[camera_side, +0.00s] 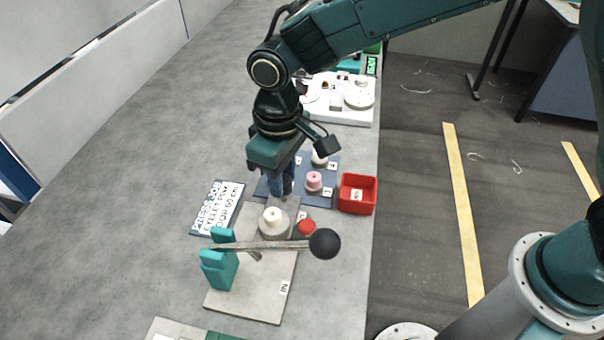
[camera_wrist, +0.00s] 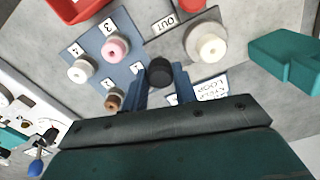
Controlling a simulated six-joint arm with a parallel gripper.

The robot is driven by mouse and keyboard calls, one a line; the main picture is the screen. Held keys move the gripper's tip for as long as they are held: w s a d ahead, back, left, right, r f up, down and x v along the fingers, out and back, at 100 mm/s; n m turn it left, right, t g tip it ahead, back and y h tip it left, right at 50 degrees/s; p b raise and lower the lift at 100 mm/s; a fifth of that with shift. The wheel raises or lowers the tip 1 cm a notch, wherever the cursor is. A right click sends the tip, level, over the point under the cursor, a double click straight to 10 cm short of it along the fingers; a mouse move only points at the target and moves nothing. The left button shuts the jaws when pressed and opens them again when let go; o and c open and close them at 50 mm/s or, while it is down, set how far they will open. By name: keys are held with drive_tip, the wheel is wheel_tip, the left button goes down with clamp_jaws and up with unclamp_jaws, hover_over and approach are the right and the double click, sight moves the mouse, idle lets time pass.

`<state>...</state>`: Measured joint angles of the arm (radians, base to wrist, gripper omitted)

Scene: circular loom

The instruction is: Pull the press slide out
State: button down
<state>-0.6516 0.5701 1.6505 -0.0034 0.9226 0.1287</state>
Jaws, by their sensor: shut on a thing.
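The press slide (camera_side: 290,207) is a grey plate on the press base (camera_side: 262,305), carrying a pale round piece with a white hub (camera_side: 272,216). In the wrist view the slide (camera_wrist: 182,48) has its round piece (camera_wrist: 206,45) at upper right. My gripper (camera_side: 284,190) points down at the slide's far end. In the wrist view its blue fingers (camera_wrist: 160,76) are shut on a black knob (camera_wrist: 160,68). In the side view the fingers hide the knob. The teal press frame (camera_side: 220,262) has a metal lever with a black ball (camera_side: 324,243) passing in front of the slide.
A blue numbered board (camera_side: 325,197) with spools, one pink (camera_side: 314,181), lies just beyond the gripper. A red bin (camera_side: 357,193) stands to its right. A red round piece (camera_side: 306,227) sits beside the slide. A lettered card (camera_side: 217,208) lies left. The table at left is clear.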

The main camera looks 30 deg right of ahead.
drive_tip(key=shift+w+d+r, duration=0.1)
drive_tip(key=shift+w+d, duration=0.1)
drive_tip(key=shift+w, duration=0.05)
drive_tip(key=c, duration=1.1)
unclamp_jaws()
drive_tip(key=shift+r, duration=0.1)
drive_tip(key=shift+a+r, duration=0.1)
drive_tip(key=shift+r, duration=0.1)
wheel_tip(320, 180, up, 13)
drive_tip(key=shift+r, duration=0.1)
